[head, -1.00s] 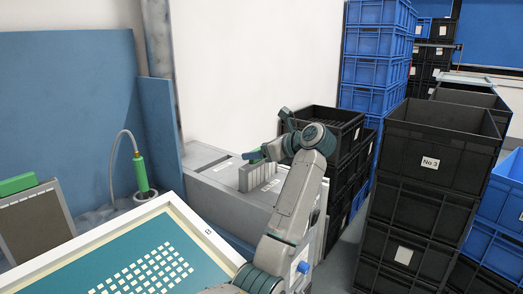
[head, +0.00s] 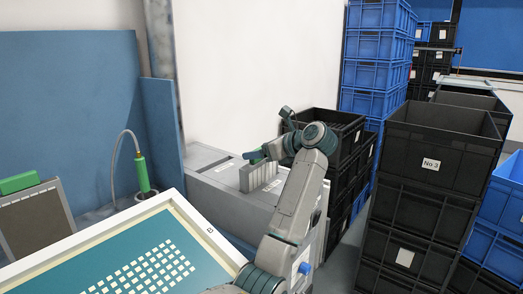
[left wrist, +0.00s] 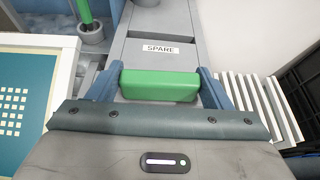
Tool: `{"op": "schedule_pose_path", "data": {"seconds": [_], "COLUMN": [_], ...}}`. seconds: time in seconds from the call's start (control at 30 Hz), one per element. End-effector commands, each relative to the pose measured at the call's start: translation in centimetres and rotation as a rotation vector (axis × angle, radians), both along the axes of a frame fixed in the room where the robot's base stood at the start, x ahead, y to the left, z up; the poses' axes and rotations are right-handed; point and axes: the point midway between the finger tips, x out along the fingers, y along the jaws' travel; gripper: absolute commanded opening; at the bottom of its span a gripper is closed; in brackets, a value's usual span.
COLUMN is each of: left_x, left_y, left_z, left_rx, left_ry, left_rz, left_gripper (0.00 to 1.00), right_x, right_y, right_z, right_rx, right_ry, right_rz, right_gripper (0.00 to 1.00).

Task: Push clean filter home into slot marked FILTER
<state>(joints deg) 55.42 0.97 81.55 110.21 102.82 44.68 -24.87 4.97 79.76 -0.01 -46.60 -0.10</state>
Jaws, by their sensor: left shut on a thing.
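My left gripper (head: 256,155) is above a grey cabinet (head: 212,180) in the head view. In the left wrist view its two blue fingers (left wrist: 161,80) are shut on a green block (left wrist: 160,88), which looks like a handle. What is below the block is hidden by the gripper, so I cannot tell how far any filter sits in a slot. A label reading SPARE (left wrist: 160,49) lies just beyond the block. No FILTER mark is readable. My right gripper is not in view.
A row of pale upright fins (head: 260,178) stands beside the gripper, also in the left wrist view (left wrist: 258,100). A white-framed screen (head: 195,222) lies at front left. A green-handled tool (head: 142,174) stands in a pot. Black crates (head: 425,195) stack at right.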

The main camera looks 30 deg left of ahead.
Motion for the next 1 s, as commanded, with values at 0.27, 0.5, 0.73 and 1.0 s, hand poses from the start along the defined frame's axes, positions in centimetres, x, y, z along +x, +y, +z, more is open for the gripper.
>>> {"op": "schedule_pose_path", "data": {"seconds": [0.27, 0.5, 0.73, 1.0], "left_x": [-0.56, -0.56, -0.56, -0.56], "left_y": [-0.15, -0.16, -0.17, -0.17], "left_z": [-1.67, -1.67, -1.67, -1.67], "left_rx": [0.001, 0.001, 0.001, 0.001], "left_ry": [0.012, 0.012, 0.012, 0.012], "left_rz": [0.012, 0.013, 0.013, 0.013], "left_gripper": [0.12, 0.12, 0.12, 0.12], "right_x": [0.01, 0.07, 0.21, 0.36], "right_y": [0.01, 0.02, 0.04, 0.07], "right_z": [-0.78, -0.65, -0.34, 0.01], "right_rx": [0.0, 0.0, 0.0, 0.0], "right_ry": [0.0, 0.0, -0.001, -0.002], "right_rz": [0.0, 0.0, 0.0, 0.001], "right_gripper": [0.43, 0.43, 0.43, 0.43]}}
